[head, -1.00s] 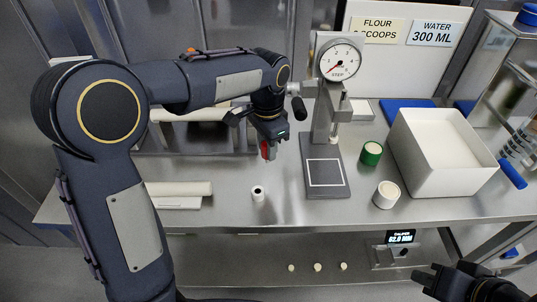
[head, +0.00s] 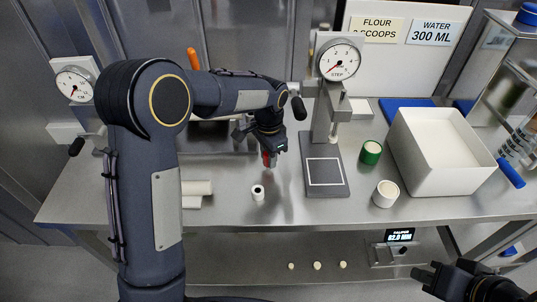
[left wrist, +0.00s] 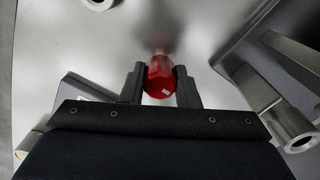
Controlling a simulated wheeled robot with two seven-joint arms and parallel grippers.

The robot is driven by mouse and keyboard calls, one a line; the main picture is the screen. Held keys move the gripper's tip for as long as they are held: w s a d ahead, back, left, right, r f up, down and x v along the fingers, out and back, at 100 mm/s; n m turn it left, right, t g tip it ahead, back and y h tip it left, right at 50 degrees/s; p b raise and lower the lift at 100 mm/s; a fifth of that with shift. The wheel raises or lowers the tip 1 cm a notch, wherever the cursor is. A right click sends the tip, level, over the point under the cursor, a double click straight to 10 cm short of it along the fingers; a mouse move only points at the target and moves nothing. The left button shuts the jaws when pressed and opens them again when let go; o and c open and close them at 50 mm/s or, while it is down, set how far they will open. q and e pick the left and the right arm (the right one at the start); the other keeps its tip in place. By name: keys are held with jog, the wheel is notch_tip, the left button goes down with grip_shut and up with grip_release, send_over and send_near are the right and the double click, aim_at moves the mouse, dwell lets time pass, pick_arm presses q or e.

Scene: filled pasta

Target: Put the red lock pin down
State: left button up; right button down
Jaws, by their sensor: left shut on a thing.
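The red lock pin (left wrist: 160,78) is held between the two fingers of my left gripper (left wrist: 160,88) in the left wrist view. In the head view the pin (head: 267,160) hangs below my left gripper (head: 268,150), over the steel table and left of the dial press. Whether its lower end touches the table is hard to tell. My right gripper (head: 432,279) is at the lower right, in front of the table; its fingers look apart and nothing is seen between them.
A press with a STEP dial (head: 340,62) stands on a grey base (head: 325,190). A small white ring (head: 258,192) is close in front of the pin. A green-banded cup (head: 371,152), a cream cup (head: 385,194) and a white bin (head: 440,185) are to the right.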

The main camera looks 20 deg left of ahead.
pick_arm(q)
jog(key=o, duration=1)
jog(key=shift+f, duration=0.1)
notch_tip(320, 180, up, 12)
jog(key=s+a+r+n+t+h, duration=0.1)
jog(key=s+a+r+n+h, duration=0.15)
jog(key=s+a, duration=0.4)
jog(key=s+f+n+t, duration=0.1)
jog(key=s+n, duration=0.1)
jog(key=s, duration=0.5)
jog(key=s+f+n+t+h, duration=0.1)
jog(key=s+f+n+t, duration=0.1)
jog(key=s, duration=0.5)
jog(key=s+f+n+t, duration=0.1)
jog(key=s+n, duration=0.3)
jog(key=s, duration=0.3)
jog(key=shift+s+d+f+t, duration=0.25)
jog(key=shift+d+f+t, duration=0.05)
jog(key=shift+d, duration=0.05)
